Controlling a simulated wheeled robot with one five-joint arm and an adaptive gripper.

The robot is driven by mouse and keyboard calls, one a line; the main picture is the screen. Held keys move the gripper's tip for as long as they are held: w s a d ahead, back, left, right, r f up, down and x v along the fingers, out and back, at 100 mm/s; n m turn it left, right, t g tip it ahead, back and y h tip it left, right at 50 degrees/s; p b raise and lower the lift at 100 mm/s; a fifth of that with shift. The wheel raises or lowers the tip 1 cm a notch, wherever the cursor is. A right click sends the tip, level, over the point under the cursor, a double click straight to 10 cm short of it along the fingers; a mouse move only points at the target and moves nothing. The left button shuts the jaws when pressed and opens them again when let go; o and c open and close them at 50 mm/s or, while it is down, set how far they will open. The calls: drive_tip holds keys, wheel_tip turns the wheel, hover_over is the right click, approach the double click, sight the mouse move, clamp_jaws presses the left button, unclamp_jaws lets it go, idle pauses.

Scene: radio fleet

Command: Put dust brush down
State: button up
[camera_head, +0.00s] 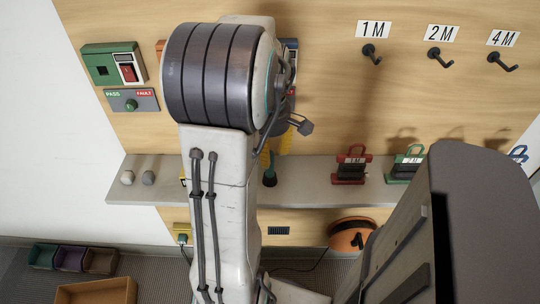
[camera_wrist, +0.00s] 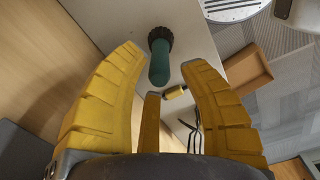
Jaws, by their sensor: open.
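The dust brush (camera_wrist: 160,66) has a green handle and a dark round head. In the wrist view it is ahead of my gripper (camera_wrist: 165,58), with the handle pointing towards me between the spread yellow fingers. A gap shows on both sides of the handle, and the fingers look clear of it. In the head view the brush (camera_head: 269,174) appears upright on the grey shelf (camera_head: 312,190), just below the yellow fingers of my gripper (camera_head: 274,146). My arm hides part of the shelf and most of the gripper there.
Red (camera_head: 351,168) and green (camera_head: 405,166) tagged items stand on the shelf to the right. Hooks (camera_head: 372,54) line the wall above. A brown box (camera_head: 97,291) and small bins (camera_head: 72,259) lie below left.

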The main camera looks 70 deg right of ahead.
wheel_tip(320, 180, up, 10)
drive_tip(key=shift+a+f+p, duration=0.1)
drive_tip(key=shift+f+p, duration=0.15)
drive_tip(key=shift+p, duration=0.6)
drive_tip(key=w+a+t, duration=0.1)
drive_tip(key=w+a, duration=1.2)
drive_tip(key=a, duration=0.1)
drive_tip(key=a+f+t, duration=0.1)
drive_tip(key=a+f, duration=0.1)
drive_tip(key=a, duration=0.7)
drive_tip(key=a+f+t, duration=0.1)
drive_tip(key=a+f, duration=0.1)
drive_tip(key=a, duration=0.8)
drive_tip(key=shift+s+a+f+m, duration=0.15)
drive_tip(key=shift+s+f+m, duration=0.05)
drive_tip(key=shift+f+m, duration=0.15)
drive_tip(key=shift+r, duration=0.1)
wheel_tip(320, 180, up, 10)
drive_tip(key=p, duration=0.9)
drive_tip(key=shift+f, duration=0.25)
